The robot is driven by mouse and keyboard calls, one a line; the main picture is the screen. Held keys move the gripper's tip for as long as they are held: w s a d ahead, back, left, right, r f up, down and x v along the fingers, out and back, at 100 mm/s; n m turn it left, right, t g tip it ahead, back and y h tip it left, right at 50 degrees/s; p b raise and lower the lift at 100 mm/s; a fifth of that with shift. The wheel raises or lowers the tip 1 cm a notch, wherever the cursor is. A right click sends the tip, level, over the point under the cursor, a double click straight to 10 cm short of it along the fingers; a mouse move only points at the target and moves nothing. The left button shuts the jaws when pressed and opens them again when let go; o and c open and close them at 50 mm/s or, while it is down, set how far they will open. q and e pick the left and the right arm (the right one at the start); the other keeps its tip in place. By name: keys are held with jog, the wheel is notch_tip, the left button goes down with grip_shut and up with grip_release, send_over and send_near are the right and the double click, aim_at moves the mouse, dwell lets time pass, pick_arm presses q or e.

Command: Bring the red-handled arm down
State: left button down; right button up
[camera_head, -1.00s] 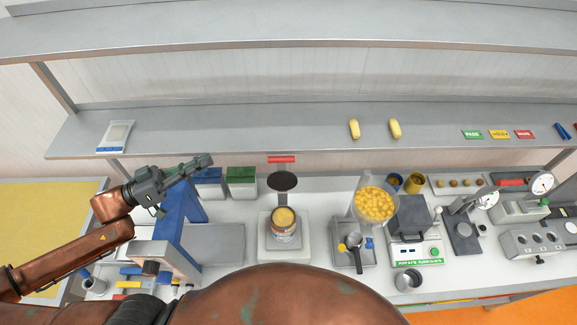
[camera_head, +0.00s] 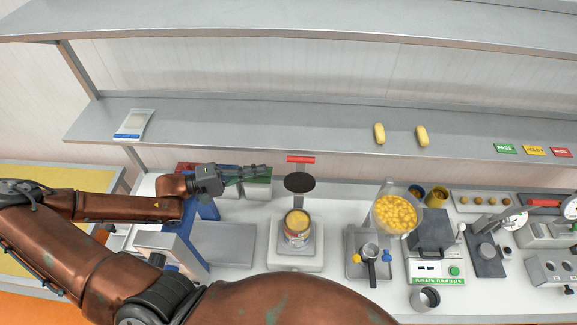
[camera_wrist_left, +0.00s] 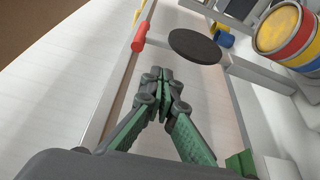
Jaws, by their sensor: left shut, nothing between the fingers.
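The red handle (camera_head: 301,159) of the press arm is raised at the back of the press, above the round black disc (camera_head: 299,182). An open can with yellow contents (camera_head: 296,228) stands on the white press base (camera_head: 288,258), below and in front of the disc. My left gripper (camera_head: 267,169) is shut and empty, left of the red handle and apart from it. In the left wrist view its closed green fingers (camera_wrist_left: 163,80) point towards the red handle (camera_wrist_left: 139,37) and black disc (camera_wrist_left: 195,46). My right gripper is not in view.
A shelf (camera_head: 270,125) runs behind. A hopper of yellow pieces (camera_head: 396,212) and a tray with a scoop (camera_head: 357,260) are right of the press.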

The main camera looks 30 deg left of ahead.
aim_at(300, 177)
pick_arm(q)
jog(key=b+x, duration=0.4)
jog(key=x, duration=0.5)
jog(key=shift+d, duration=0.15)
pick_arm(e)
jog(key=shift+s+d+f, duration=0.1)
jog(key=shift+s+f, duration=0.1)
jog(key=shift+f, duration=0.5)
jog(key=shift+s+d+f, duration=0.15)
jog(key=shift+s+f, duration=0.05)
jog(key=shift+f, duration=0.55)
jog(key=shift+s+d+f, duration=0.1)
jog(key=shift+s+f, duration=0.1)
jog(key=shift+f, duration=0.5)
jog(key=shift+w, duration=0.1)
